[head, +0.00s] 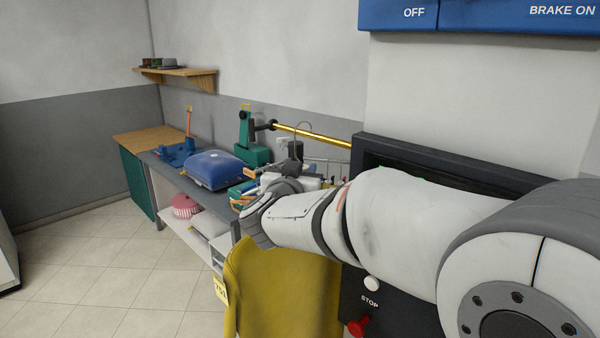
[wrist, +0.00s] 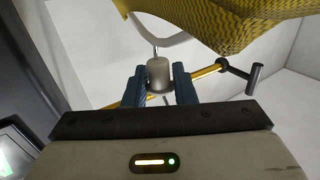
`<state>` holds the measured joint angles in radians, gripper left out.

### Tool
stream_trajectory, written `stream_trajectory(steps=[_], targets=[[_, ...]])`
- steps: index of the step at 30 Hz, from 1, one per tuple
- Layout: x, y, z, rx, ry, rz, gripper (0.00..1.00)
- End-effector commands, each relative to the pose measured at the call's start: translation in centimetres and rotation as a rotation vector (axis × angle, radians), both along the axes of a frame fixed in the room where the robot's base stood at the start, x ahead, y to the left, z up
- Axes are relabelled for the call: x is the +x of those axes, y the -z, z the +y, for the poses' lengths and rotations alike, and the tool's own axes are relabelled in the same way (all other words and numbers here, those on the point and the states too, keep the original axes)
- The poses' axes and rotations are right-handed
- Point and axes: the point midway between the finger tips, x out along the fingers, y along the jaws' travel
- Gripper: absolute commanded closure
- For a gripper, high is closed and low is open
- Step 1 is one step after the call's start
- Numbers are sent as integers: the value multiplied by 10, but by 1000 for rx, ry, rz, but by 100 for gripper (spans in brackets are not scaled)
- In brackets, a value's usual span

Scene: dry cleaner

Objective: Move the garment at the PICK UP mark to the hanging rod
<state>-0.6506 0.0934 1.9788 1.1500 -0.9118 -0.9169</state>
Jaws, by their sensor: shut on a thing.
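The mustard-yellow garment (head: 285,292) hangs below my forearm in the head view, with a pale yellow tag (head: 220,289) at its left edge. Its patterned cloth also shows at the top of the wrist view (wrist: 225,28). My gripper (wrist: 158,80) is shut on the grey, knob-like neck of the hanger (wrist: 159,72). A thin grey hook (head: 303,124) rises above my wrist in the head view. The brass hanging rod (head: 318,137) runs along the wall behind it and crosses behind my fingers in the wrist view (wrist: 203,75). I cannot tell whether hook and rod touch.
A workbench (head: 218,204) along the wall carries a blue case (head: 214,169) and green equipment (head: 250,153). A dark machine panel (head: 358,300) with a red knob (head: 358,326) stands close under my arm. The tiled floor (head: 110,265) at left is clear.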

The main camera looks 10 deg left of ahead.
Motion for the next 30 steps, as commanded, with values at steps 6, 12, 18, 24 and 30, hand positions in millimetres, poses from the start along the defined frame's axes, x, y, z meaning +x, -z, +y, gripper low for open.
stream_trajectory(steps=[6, 12, 18, 24, 30], targets=[[0, 0, 0, 0, -4, 0, 100], [3, -1, -2, 0, -3, 0, 100], [10, -1, -8, 0, -2, -1, 100], [16, -1, -13, 0, -3, 0, 100], [22, -1, -18, 0, -2, -1, 100]])
